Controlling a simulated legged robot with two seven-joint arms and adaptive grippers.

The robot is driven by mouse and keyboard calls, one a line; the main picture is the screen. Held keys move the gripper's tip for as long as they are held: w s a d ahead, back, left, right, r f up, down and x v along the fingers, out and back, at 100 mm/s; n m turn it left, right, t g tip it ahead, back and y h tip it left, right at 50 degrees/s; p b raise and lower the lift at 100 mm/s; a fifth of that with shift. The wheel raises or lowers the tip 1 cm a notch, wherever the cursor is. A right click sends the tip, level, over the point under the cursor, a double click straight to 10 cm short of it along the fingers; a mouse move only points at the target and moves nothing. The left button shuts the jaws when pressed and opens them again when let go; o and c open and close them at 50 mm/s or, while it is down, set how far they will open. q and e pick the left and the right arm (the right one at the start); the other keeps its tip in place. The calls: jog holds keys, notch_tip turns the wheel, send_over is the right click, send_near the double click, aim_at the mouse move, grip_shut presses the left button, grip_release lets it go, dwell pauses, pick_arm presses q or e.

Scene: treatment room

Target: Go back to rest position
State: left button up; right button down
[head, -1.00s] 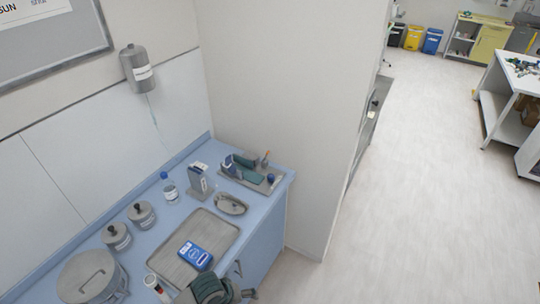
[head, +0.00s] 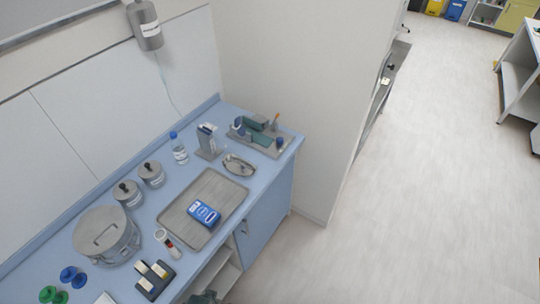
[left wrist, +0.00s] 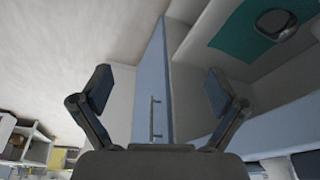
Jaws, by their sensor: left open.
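My left gripper (left wrist: 158,92) shows in the left wrist view with its two dark fingers spread wide and nothing between them. A blue cabinet door (left wrist: 152,85) with a metal handle (left wrist: 154,118) is seen beyond the fingers. In the head view only a small dark piece, probably of my left arm, shows at the bottom edge, below the counter's front. A blue box (head: 203,213) lies on a grey metal tray (head: 176,228) on the blue counter (head: 245,198), apart from the gripper. My right gripper is in neither view.
Steel canisters (head: 104,234), a bottle (head: 179,149), a metal dish (head: 238,166) and an instrument tray (head: 270,150) stand on the counter. A dark block (head: 155,280) is near its front edge. A wall ends beside the counter. Open floor (head: 420,200) lies right.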

pick_arm(q)
jog(key=s+a+f+g+b, duration=0.1)
jog(key=s+f, duration=0.2)
jog(key=f, duration=0.9)
jog(key=s+a+f+b, duration=0.1)
jog(key=s+f, duration=0.3)
jog(key=f, duration=0.9)
jog(key=s+a+f+g+b, duration=0.1)
jog(key=s+f, duration=1)
jog(key=s, duration=0.2)
jog(key=shift+s+a, duration=0.4)
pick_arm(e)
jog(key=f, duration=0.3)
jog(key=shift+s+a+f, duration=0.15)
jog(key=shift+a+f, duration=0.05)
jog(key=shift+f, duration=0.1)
pick_arm(q)
jog(key=shift+a+f, duration=0.2)
jog(key=shift+a, duration=0.1)
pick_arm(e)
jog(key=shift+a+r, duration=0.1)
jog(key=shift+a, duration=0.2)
pick_arm(q)
jog(key=shift+d, duration=0.2)
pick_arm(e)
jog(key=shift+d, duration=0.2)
